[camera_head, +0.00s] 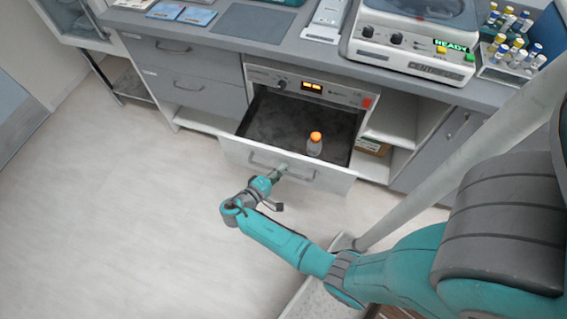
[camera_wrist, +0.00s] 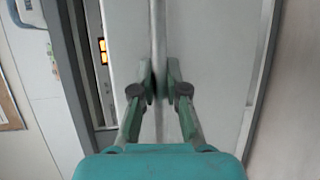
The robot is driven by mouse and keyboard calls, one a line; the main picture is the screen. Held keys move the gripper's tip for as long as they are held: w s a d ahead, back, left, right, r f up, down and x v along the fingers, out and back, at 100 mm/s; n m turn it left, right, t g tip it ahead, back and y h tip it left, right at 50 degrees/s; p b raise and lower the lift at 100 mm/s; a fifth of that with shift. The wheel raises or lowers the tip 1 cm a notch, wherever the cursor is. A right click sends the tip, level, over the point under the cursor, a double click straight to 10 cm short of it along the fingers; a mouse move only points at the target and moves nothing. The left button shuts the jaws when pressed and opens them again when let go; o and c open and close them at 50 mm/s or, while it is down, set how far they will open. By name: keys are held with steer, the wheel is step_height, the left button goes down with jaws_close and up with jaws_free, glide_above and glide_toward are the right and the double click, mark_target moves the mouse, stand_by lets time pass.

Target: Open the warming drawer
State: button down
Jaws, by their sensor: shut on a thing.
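The warming drawer (camera_head: 235,150) is pulled well out from its unit under the counter, its dark inside showing. A bottle with an orange cap (camera_head: 314,146) stands upright in it, toward the front right. The drawer's bar handle (camera_head: 258,163) runs along the white front. The fingertips partly hide the handle there.
The control panel (camera_head: 312,88) above the drawer has an orange lit display. On the counter (camera_head: 265,47) stand a device with a green READY display (camera_head: 415,40) and a rack of capped tubes (camera_head: 510,58). Open shelves (camera_head: 392,128) lie right of the drawer. The floor (camera_head: 130,220) at left is clear.

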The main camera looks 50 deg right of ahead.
steer(key=shift+s+a, duration=0.2)
steer(key=shift+a, duration=0.2)
steer(key=c, duration=1.2)
jaws_free()
steer(key=a, duration=0.4)
steer(key=a+r, duration=0.1)
steer(key=a, duration=0.2)
steer(key=a+r, duration=0.1)
steer(key=a, duration=0.3)
steer(key=shift+w+a, duration=0.35)
